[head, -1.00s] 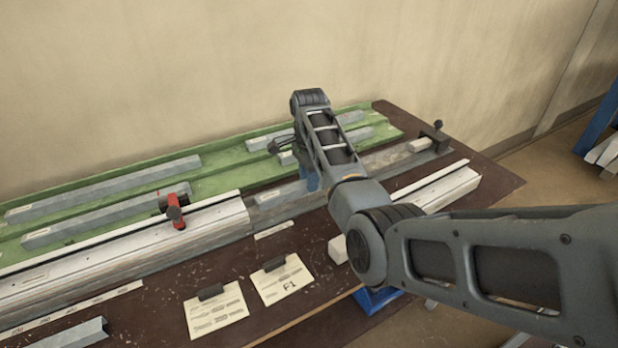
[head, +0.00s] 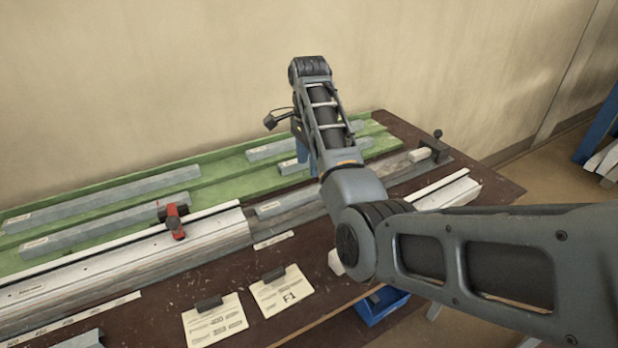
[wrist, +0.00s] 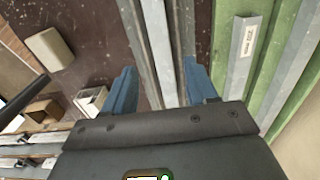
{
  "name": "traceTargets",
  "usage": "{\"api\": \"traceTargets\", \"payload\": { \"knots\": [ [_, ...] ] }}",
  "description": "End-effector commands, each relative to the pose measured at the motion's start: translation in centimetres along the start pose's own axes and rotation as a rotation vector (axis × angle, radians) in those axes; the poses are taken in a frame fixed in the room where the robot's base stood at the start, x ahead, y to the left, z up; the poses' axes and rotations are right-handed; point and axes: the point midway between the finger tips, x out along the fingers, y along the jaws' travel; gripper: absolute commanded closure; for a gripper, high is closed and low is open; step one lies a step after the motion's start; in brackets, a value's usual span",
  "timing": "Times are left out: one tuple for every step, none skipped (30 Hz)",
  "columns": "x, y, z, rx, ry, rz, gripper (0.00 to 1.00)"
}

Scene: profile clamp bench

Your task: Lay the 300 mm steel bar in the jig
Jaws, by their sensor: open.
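My gripper (head: 303,152) is mostly hidden by my arm in the head view, where one blue finger shows above the jig and in front of the green rack. In the wrist view, the two blue fingers of my gripper (wrist: 161,88) are apart. Long grey strips (wrist: 158,45) run lengthwise between and below them; I see nothing clamped. A labelled bar (wrist: 243,50) lies in the rack to the right.
The green rack (head: 228,171) at the back holds several bars. A red clamp (head: 174,221) sits on the white profile. An end stop (head: 432,150) stands at the far right. Cards (head: 283,291) and a pale block (wrist: 50,48) lie in front. A blue bin (head: 383,304) is below the edge.

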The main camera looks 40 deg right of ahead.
Motion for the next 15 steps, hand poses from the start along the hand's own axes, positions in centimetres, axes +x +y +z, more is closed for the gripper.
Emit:
{"api": "traceTargets", "payload": {
  "knots": [
    [-1.9, -0.1, 0.1, -0.001, -0.001, -0.002, 0.43],
    [-2.0, -0.1, 0.1, -0.001, -0.002, -0.003, 0.43],
    [-2.4, -0.1, 0.2, -0.001, -0.001, -0.004, 0.43],
    [-2.6, -0.1, 0.1, -0.001, -0.002, -0.004, 0.43],
    [-2.8, -0.1, 0.1, -0.001, -0.001, -0.004, 0.43],
    [-3.0, -0.1, 0.1, -0.001, -0.001, -0.004, 0.43],
    [-3.1, -0.1, 0.1, -0.001, -0.001, -0.004, 0.43],
    [-3.2, -0.1, 0.1, 0.000, -0.001, -0.004, 0.43],
    [-3.3, -0.1, 0.0, 0.000, 0.000, -0.003, 0.43],
    [-3.4, -0.1, 0.0, 0.000, 0.000, -0.003, 0.43],
    [-3.4, -0.1, 0.0, -0.001, 0.000, -0.003, 0.43],
    [-3.4, -0.1, 0.0, -0.001, 0.000, -0.003, 0.43],
    [-3.4, -0.1, 0.0, -0.001, 0.000, -0.003, 0.43],
    [-3.4, -0.1, 0.0, -0.001, 0.000, -0.003, 0.43],
    [-3.4, -0.1, 0.0, -0.001, 0.000, -0.003, 0.43]
  ]
}}
